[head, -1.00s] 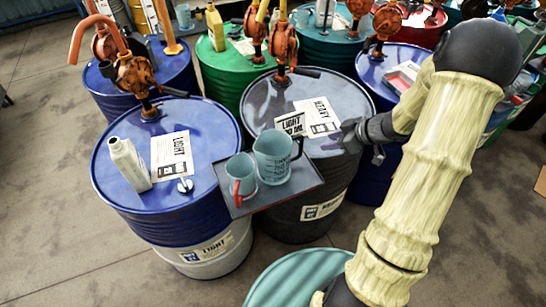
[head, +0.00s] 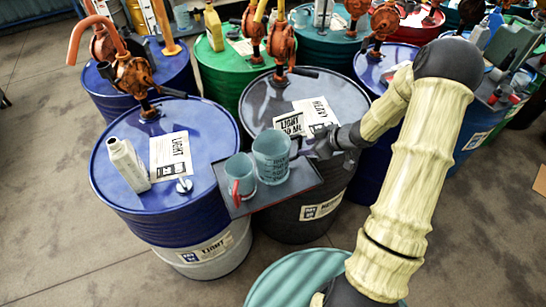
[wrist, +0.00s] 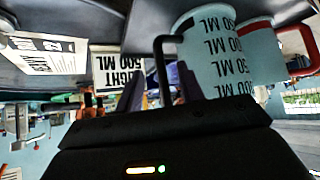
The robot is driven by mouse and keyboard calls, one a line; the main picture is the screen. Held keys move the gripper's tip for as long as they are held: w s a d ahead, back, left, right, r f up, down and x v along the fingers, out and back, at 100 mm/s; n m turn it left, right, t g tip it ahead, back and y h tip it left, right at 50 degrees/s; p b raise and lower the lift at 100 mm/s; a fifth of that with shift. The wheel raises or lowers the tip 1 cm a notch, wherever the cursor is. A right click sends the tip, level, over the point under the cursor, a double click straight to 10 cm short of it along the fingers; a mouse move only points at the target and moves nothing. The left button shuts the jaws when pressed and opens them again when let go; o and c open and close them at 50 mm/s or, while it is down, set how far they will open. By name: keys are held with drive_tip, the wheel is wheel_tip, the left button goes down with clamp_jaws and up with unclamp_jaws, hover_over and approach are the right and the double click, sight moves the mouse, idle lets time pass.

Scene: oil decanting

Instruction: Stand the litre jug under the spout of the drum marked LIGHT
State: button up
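The larger blue-green jug (head: 271,160), with measure marks and a black handle, stands upright on a dark tray (head: 307,180). In the wrist view the jug (wrist: 208,55) is at upper centre, and its handle shows between the two fingers of my gripper (wrist: 160,90). The fingers look apart; I cannot see them touching the handle. In the head view my gripper (head: 311,147) is just right of the jug. The blue drum marked LIGHT (head: 205,115) is at left, with a rusty pump (head: 135,75) on top. The spout's outlet is not clear.
A smaller jug with a red handle (head: 240,177) stands close left of the larger one. A card reading LIGHT 500 ML (head: 290,123) stands behind. A white bottle (head: 128,163) is on the LIGHT drum. A dark drum with a HEAVY sheet (head: 318,110) is behind the tray.

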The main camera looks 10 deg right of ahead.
drive_tip(key=x, duration=0.3)
drive_tip(key=shift+s, duration=0.1)
idle(0.3)
clamp_jaws()
